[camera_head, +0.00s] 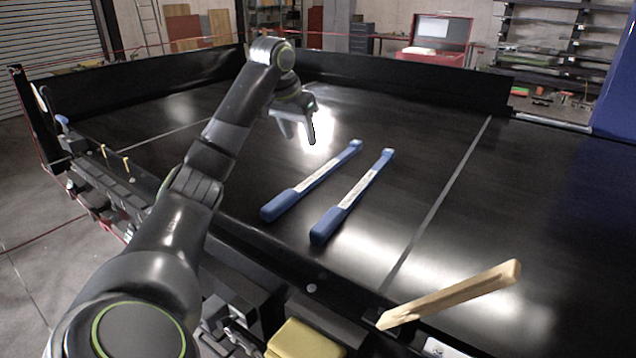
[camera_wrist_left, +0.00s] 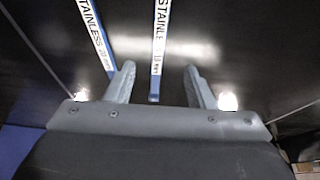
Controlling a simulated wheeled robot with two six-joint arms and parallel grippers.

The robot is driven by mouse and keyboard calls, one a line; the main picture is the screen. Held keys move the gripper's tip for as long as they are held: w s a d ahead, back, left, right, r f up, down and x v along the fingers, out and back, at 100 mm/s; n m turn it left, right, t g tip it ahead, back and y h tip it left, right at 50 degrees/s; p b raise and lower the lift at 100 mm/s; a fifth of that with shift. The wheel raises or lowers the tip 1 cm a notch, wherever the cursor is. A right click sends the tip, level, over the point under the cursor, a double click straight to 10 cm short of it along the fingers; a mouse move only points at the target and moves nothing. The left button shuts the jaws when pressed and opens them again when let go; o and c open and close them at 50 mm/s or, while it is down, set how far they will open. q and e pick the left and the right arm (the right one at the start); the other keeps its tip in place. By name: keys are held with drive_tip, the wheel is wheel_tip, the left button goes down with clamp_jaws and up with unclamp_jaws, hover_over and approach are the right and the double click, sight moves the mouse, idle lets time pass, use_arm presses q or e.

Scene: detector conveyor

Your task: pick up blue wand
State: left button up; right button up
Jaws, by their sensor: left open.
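Two blue wands lie side by side on the black conveyor belt, a left wand (camera_head: 312,182) and a right wand (camera_head: 352,197). Each has a pale label strip along its top. My left gripper (camera_head: 308,130) is open and empty above the belt, just beyond and left of the wands' far ends. The other wand (camera_wrist_left: 93,35) lies to the left of the fingers. My right gripper is not in view.
A wooden bar (camera_head: 455,292) lies at the front right edge of the belt (camera_head: 250,140). A yellow block (camera_head: 305,340) shows at the bottom. Low black walls (camera_head: 400,82) border the belt at the back. The belt right of the wands is clear.

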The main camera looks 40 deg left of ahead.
sight(313, 178)
use_arm(q)
drive_tip(key=p+x, duration=0.3)
drive_tip(key=x, duration=0.5)
drive_tip(key=shift+w+f, duration=0.1)
drive_tip(key=shift+w, duration=0.15)
drive_tip(key=shift+f, duration=0.3)
drive_tip(key=shift+w+f+p, duration=0.1)
drive_tip(key=shift+f+p, duration=0.25)
drive_tip(key=shift+p, duration=0.15)
drive_tip(key=p+x, duration=0.1)
drive_tip(key=x, duration=0.1)
drive_tip(key=p+x, duration=0.1)
drive_tip(key=x, duration=0.1)
drive_tip(key=shift+s+f+p, duration=0.1)
drive_tip(key=shift+s+p, duration=0.2)
drive_tip(key=shift+w+f, duration=0.15)
drive_tip(key=shift+f, duration=0.2)
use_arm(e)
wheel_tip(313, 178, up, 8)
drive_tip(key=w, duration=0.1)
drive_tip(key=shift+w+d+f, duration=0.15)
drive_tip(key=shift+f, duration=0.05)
